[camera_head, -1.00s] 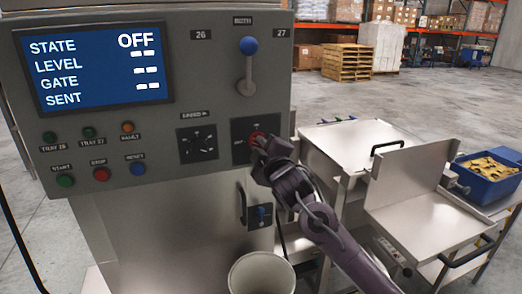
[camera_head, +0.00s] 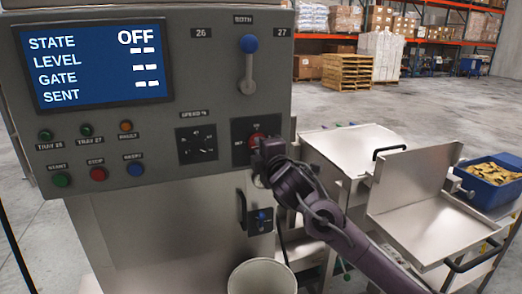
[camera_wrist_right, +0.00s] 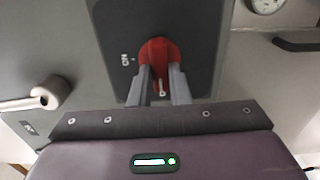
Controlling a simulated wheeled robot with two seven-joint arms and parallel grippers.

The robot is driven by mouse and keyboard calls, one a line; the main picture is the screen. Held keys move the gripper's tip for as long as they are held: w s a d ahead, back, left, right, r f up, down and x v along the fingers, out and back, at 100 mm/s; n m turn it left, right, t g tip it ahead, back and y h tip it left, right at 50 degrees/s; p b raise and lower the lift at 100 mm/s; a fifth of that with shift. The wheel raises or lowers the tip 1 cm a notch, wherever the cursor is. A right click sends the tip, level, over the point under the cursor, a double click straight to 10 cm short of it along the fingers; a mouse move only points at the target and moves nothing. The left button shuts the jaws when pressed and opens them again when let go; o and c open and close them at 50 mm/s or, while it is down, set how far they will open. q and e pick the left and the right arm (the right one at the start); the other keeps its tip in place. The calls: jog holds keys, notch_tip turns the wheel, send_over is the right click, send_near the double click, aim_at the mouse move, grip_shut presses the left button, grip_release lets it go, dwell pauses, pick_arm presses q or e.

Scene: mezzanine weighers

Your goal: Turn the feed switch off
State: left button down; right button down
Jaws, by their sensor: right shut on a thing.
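The feed switch is a red rotary knob (camera_head: 257,139) on a dark square plate (camera_head: 241,128) at the lower right of the grey control panel. In the right wrist view the red knob (camera_wrist_right: 157,52) sits between my two grey fingers, with a white mark pointing toward the gripper. My right gripper (camera_head: 261,146) is shut on the knob and hides part of it; it also shows in the right wrist view (camera_wrist_right: 160,80). The display (camera_head: 93,66) reads STATE OFF, with dashes on other lines. My left gripper is not in view.
A blue-knobbed lever (camera_head: 249,62) stands above the switch, and a speed dial (camera_head: 197,144) is left of it. Coloured buttons (camera_head: 97,174) line the lower left panel. A pale bucket (camera_head: 262,277) is below. Steel trays (camera_head: 420,230) and a blue bin (camera_head: 490,186) stand right.

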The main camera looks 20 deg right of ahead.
jog(key=c, duration=1.4)
grip_release()
jog(key=shift+o, duration=0.2)
jog(key=s+b, duration=0.2)
jog(key=s, duration=0.5)
jog(key=shift+s, duration=0.4)
jog(key=shift+d+f, duration=0.1)
jog(key=shift+f, duration=0.05)
